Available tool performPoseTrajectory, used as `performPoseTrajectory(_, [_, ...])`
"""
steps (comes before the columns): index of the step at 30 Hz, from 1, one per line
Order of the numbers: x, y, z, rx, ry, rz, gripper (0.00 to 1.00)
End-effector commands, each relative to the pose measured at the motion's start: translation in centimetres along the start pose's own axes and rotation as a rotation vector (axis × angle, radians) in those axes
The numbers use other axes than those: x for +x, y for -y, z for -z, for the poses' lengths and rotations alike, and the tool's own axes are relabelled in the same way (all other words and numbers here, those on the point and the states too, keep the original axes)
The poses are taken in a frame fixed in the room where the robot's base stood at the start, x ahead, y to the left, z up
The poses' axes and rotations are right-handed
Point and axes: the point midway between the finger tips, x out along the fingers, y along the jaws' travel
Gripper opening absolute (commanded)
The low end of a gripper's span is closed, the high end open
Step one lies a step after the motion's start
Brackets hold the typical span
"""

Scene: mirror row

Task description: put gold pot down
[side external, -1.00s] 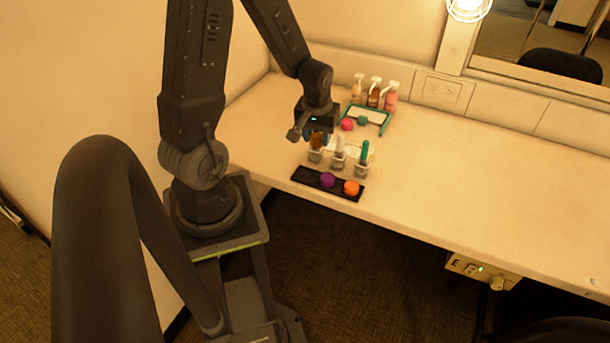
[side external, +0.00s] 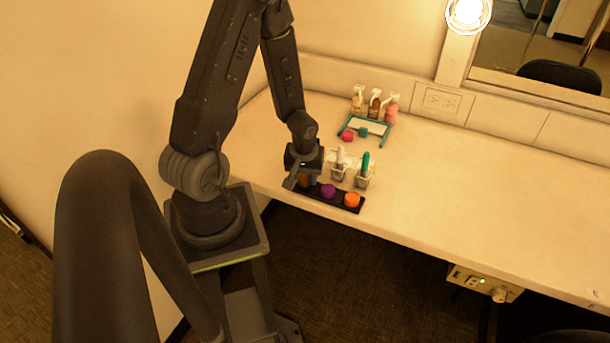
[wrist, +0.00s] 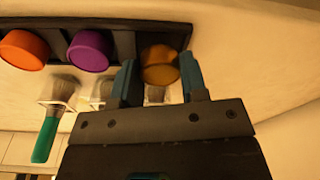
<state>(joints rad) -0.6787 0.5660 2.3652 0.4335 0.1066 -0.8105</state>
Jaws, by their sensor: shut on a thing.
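The gold pot (wrist: 160,65) is a small round pot between the two fingers of my gripper (wrist: 159,80) in the wrist view. My gripper is shut on it. In the side view my gripper (side external: 304,182) is low over the left end of a black tray (side external: 317,195), and the gold pot is mostly hidden by the fingers. The wrist view shows the pot at the end slot of the tray (wrist: 123,45). I cannot tell whether it touches the tray's bottom. A purple pot (side external: 328,191) and an orange pot (side external: 352,200) sit in the tray to its right.
Clear cups with brushes stand just behind the tray, one with a pale brush (side external: 339,160) and one with a teal brush (side external: 364,165). The counter (side external: 480,190) to the right is clear.

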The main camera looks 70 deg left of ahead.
Motion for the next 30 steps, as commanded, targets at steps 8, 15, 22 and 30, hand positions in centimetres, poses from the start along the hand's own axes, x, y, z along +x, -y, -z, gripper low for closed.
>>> performPoseTrajectory(8, [0.3,0.0,0.0,0.001,-0.001,0.0,0.17])
performPoseTrajectory(15, [0.9,0.0,-0.1,0.002,0.0,0.0,0.17])
performPoseTrajectory(22, [1.1,0.0,-0.1,0.001,-0.001,-0.001,0.43])
performPoseTrajectory(30, [1.1,0.0,-0.1,0.0,-0.001,0.0,0.65])
